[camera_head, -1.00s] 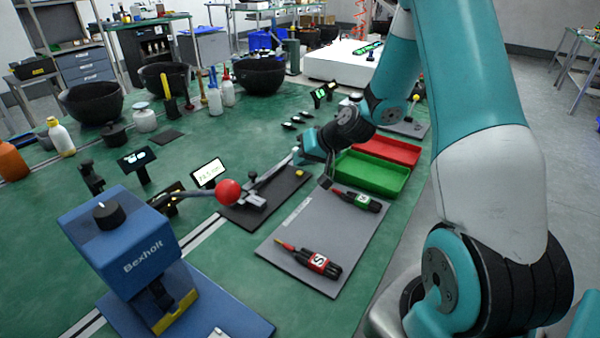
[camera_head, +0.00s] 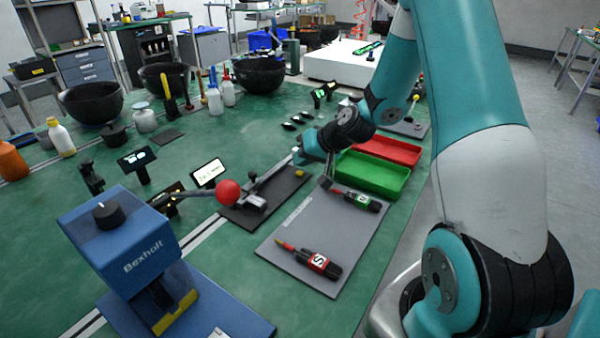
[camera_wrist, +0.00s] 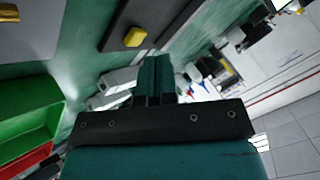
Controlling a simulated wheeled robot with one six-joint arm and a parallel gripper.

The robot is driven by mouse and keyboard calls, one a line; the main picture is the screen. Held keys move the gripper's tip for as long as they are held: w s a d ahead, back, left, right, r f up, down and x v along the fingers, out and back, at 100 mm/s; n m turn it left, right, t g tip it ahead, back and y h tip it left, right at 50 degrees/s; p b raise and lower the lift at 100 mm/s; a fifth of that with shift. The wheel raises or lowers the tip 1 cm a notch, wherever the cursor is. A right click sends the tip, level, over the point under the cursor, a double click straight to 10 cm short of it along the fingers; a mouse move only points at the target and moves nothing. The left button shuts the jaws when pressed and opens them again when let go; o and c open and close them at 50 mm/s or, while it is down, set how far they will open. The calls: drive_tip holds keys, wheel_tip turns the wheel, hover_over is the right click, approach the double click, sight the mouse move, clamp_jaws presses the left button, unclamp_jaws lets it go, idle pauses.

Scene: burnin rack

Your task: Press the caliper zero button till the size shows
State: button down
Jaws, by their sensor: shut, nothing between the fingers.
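The caliper (camera_head: 252,200) is a silver tool on a dark mat (camera_head: 285,193), its slim beam running up and right towards my gripper. A small white display (camera_head: 208,172) stands behind it, lit with dark characters too small to read surely. A yellow knob (camera_head: 300,173) sits at the mat's far right end and also shows in the wrist view (camera_wrist: 137,37). My gripper (camera_head: 298,157) is over that end of the mat, close to the beam. Its teal fingers (camera_wrist: 154,68) are together and empty. I cannot tell whether they touch anything; the zero button is not clearly seen.
A red ball on a lever (camera_head: 229,192) stands close left of the caliper, from a blue Bexholt press (camera_head: 140,255). Green (camera_head: 372,176) and red (camera_head: 388,149) trays stand right.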

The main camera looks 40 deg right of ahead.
sight(302, 171)
drive_tip(key=shift+f+b, duration=0.4)
drive_tip(key=shift+f+b, duration=0.35)
drive_tip(key=shift+f, duration=0.1)
idle(0.7)
drive_tip(key=shift+r, duration=0.1)
drive_tip(key=shift+r+p, duration=0.7)
drive_tip(key=shift+r, duration=0.1)
drive_tip(key=shift+r+p, duration=1.9)
drive_tip(key=shift+r, duration=0.65)
drive_tip(key=shift+f, duration=0.1)
